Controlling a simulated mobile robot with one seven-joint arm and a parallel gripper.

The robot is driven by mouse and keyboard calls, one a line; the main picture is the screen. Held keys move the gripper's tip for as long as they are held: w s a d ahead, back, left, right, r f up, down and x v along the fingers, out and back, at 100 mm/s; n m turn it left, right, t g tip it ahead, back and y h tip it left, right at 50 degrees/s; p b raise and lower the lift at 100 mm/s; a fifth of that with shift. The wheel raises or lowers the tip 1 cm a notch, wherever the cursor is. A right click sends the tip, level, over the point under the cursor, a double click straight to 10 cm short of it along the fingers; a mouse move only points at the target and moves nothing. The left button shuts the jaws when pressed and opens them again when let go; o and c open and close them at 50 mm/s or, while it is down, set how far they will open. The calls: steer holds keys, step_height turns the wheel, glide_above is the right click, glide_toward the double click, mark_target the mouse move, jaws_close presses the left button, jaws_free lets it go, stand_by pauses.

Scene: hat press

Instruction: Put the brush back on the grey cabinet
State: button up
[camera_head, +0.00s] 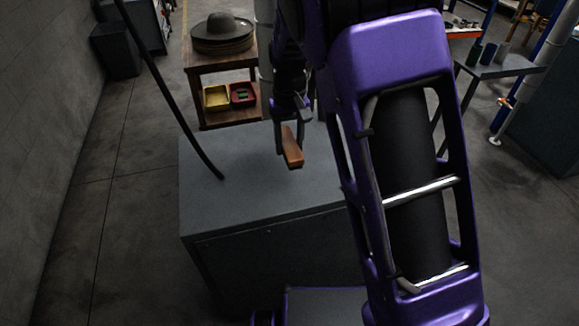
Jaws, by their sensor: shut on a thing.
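The brush (291,148) shows as a brown wooden block with a darker side. My gripper (289,128) is shut on it and points down, with the brush between its fingers. The brush is over the top of the grey cabinet (235,190), toward its back right part. I cannot tell from this one view whether the brush touches the cabinet top or hangs a little above it. My purple arm link covers the right part of the cabinet.
A wooden table (196,76) behind holds grey hats (222,33), with yellow (216,97) and red (243,94) bins on its lower shelf. A thin black hose (166,95) crosses over the cabinet's left part. The cabinet top's front left is clear.

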mark_target(289, 143)
step_height(289, 143, down, 8)
steer(key=shift+s+f+b, duration=0.1)
steer(key=shift+f+b, duration=0.15)
steer(key=shift+b, duration=0.3)
steer(key=shift+f, duration=0.1)
steer(key=o, duration=1.2)
step_height(289, 143, up, 12)
steer(key=shift+r+p, duration=0.1)
steer(key=shift+p, duration=0.8)
